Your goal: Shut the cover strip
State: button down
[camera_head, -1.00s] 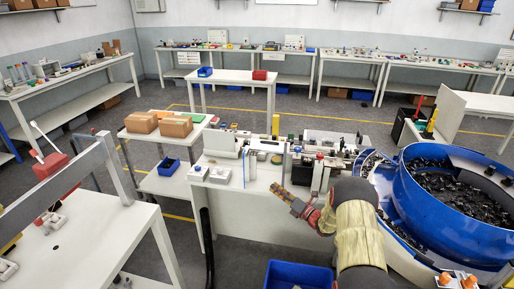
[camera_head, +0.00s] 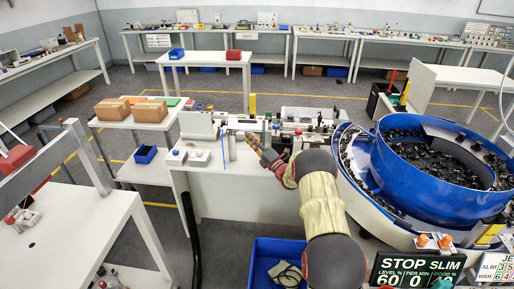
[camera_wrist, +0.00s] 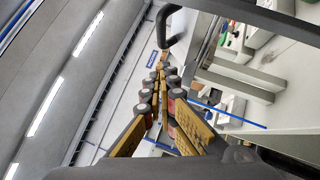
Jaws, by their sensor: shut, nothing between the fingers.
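My gripper (camera_head: 252,140) points up and to the left over the front edge of the white machine bench (camera_head: 225,190). In the wrist view my gripper (camera_wrist: 161,66) has its yellow and black fingers closed together with nothing between them. A black curved bar (camera_wrist: 168,25) shows just beyond the fingertips in the wrist view; I cannot tell whether they touch. I cannot pick out the cover strip for certain among the small machine parts (camera_head: 300,128) on the bench, which my arm partly hides.
A blue bowl feeder (camera_head: 365,160) full of black connectors stands close to the right of my arm. A blue bin (camera_head: 262,255) sits low in front of the bench. A display (camera_head: 416,270) reads STOP SLIM. A white table (camera_head: 75,225) stands at the left.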

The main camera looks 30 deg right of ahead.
aim_at(241, 121)
jog(key=w, duration=0.1)
jog(key=w+d+r, duration=0.1)
jog(key=w, duration=0.1)
jog(key=w+r+b, duration=0.1)
jog(key=shift+w+d, duration=0.35)
jog(key=shift+w, duration=0.05)
jog(key=shift+d, duration=0.1)
